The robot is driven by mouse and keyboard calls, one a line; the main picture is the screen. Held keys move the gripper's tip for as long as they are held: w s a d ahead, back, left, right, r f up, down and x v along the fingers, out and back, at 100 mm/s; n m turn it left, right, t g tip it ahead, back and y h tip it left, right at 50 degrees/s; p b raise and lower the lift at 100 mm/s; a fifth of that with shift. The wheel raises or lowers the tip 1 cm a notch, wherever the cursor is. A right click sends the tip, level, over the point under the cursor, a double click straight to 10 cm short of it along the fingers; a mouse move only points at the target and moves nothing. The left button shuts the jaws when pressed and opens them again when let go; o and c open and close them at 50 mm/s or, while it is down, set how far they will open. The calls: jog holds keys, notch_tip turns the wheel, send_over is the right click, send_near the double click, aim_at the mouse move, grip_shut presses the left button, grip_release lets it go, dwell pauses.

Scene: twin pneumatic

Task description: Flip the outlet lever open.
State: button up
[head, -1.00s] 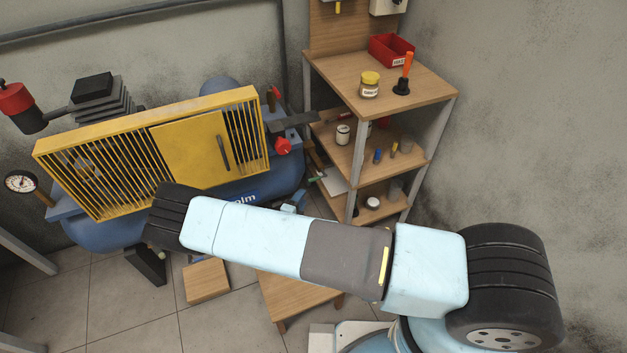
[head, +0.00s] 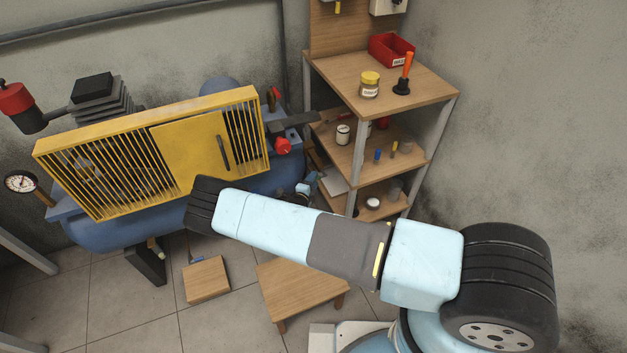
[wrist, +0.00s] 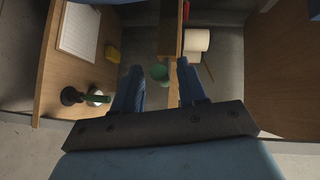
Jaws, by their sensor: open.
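My gripper (wrist: 158,78) is open in the wrist view, its two blue fingers apart with nothing clamped between them. A rounded green part (wrist: 159,72) shows in the gap near the fingertips; I cannot tell whether it is the outlet lever or how far off it is. In the head view my gripper (head: 306,187) is partly hidden behind my arm, near the right end of the blue compressor tank (head: 130,230). A red knob-like part (head: 283,146) sits at that end of the compressor. No outlet lever can be made out for certain in the head view.
A wooden shelf unit (head: 340,62) with jars and small items stands right of the compressor. A low wooden stool (head: 300,290) and a wooden block (head: 206,280) stand on the tiled floor. The wrist view shows a paper sheet (wrist: 78,32) and a white roll (wrist: 196,40).

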jog(key=shift+w+d+f, duration=0.1)
jog(key=shift+w+d, duration=0.15)
jog(key=shift+w, duration=0.4)
grip_shut()
jog(key=shift+s, duration=0.1)
